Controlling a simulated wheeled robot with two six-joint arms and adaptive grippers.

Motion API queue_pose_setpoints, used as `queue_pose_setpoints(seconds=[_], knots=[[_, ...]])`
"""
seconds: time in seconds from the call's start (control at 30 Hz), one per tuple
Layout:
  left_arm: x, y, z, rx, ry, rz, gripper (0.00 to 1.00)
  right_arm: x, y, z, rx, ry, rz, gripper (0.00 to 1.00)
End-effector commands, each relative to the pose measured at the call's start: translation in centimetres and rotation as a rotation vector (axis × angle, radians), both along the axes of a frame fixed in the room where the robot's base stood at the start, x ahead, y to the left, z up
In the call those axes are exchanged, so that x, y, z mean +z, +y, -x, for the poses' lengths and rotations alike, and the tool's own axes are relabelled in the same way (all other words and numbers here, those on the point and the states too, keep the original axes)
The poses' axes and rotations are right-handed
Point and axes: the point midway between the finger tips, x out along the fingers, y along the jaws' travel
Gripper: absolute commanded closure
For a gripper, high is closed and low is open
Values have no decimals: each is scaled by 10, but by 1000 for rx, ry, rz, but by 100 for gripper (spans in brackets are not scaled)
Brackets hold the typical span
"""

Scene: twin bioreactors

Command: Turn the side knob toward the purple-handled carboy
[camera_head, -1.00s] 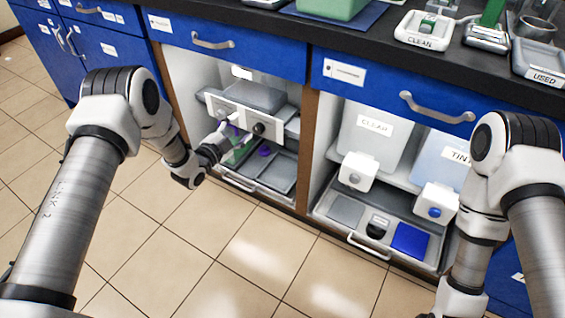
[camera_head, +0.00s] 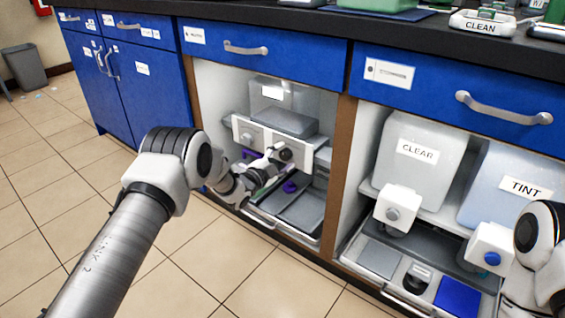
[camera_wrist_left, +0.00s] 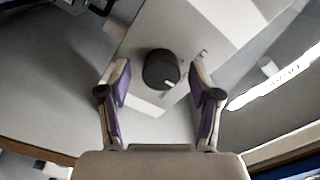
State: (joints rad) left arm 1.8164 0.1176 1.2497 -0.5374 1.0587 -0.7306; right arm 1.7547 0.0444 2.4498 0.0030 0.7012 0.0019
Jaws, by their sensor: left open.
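The dark side knob (camera_head: 284,154) sits on the right part of a white panel (camera_head: 265,141) in the left open cabinet bay. My left gripper (camera_head: 268,164) is open just in front of it. In the left wrist view the round black knob (camera_wrist_left: 160,69) shows between the open, purple-padded fingers (camera_wrist_left: 160,92), a little beyond their tips, with a small pale mark on its rim. I see no finger touching it. A clear vessel (camera_head: 287,105) stands behind the panel. Purple shows beside my gripper; I cannot make out a purple-handled carboy. My right gripper is outside the view.
The right bay holds the CLEAR container (camera_head: 412,170) and TINT container (camera_head: 500,198), with taps. A wooden divider (camera_head: 339,165) separates the bays. The tiled floor in front is clear.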

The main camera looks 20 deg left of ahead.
Motion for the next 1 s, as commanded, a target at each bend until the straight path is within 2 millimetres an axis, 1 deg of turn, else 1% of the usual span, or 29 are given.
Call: queue_pose_setpoints(seconds=[0.13,0.17,0.2,0.27,0.3,0.57,0.73,1.0], knots=[[1,0,0,0,0,0,36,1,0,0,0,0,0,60],[1,0,0,0,0,0,47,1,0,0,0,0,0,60],[1,0,0,0,0,0,61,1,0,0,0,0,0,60],[1,0,0,0,0,0,82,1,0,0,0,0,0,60],[1,0,0,0,0,0,96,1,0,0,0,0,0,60],[1,0,0,0,2,6,96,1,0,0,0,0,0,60],[2,0,0,0,14,39,96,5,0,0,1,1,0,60],[3,0,0,0,66,180,96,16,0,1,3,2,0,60]])
